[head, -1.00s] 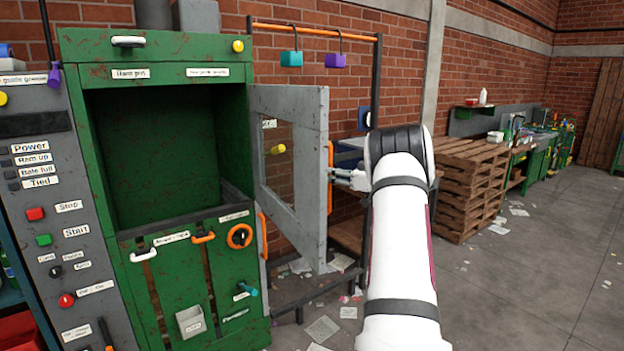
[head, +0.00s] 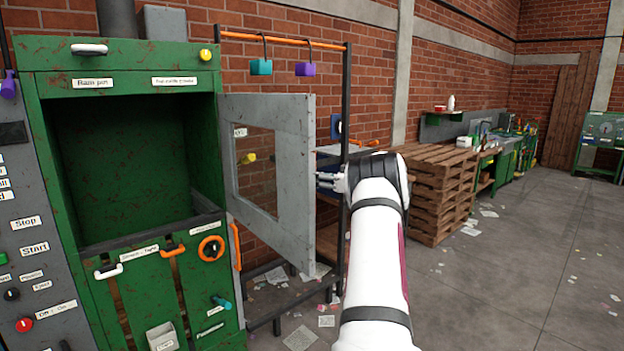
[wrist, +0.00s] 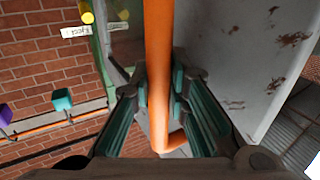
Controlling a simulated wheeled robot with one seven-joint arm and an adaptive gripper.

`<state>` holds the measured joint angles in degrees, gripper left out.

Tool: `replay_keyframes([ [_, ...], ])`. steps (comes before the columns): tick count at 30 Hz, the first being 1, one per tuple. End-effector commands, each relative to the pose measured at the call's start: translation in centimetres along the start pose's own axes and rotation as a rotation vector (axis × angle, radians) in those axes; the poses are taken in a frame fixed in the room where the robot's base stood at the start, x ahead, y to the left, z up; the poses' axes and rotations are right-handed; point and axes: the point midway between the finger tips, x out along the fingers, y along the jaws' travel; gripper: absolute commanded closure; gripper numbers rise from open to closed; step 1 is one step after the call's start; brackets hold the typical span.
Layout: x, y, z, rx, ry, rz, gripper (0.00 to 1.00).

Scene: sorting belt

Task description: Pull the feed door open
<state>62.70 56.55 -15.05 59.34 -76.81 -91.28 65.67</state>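The feed door (head: 295,185) is a worn grey frame with a window, hinged at the right side of the green machine's opening. It stands swung wide open, its inner side toward the head camera. Its orange bar handle (wrist: 159,70) runs between my fingers in the wrist view, and the door's grey face (wrist: 225,60) is to the right. The handle is hidden behind the door edge in the head view. My gripper (head: 322,177) is beside the door's free edge. In the wrist view my gripper (wrist: 160,85) has its fingers apart around the handle, with narrow gaps showing.
The green machine (head: 125,58) has an open, empty-looking bay. A rack with an orange rail (head: 285,40) holds a teal block (head: 261,67) and a purple block (head: 305,69). Stacked pallets (head: 435,190) stand right of my arm. The floor at right is mostly clear, with scattered paper.

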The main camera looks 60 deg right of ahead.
Motion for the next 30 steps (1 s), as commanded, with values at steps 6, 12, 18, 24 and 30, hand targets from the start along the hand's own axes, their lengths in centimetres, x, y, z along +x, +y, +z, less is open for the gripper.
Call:
replay_keyframes([
  [6, 0.1, 0.0, -0.1, -0.002, 0.002, -0.001, 0.64],
  [12, -0.1, 0.0, -0.1, -0.001, 0.001, 0.0, 0.64],
  [18, -2.3, 0.1, 0.0, -0.001, -0.001, 0.002, 0.64],
  [24, -6.4, 0.1, -0.1, 0.0, 0.001, 0.003, 0.64],
  [30, -9.9, 0.0, -0.1, -0.001, 0.001, 0.001, 0.64],
])
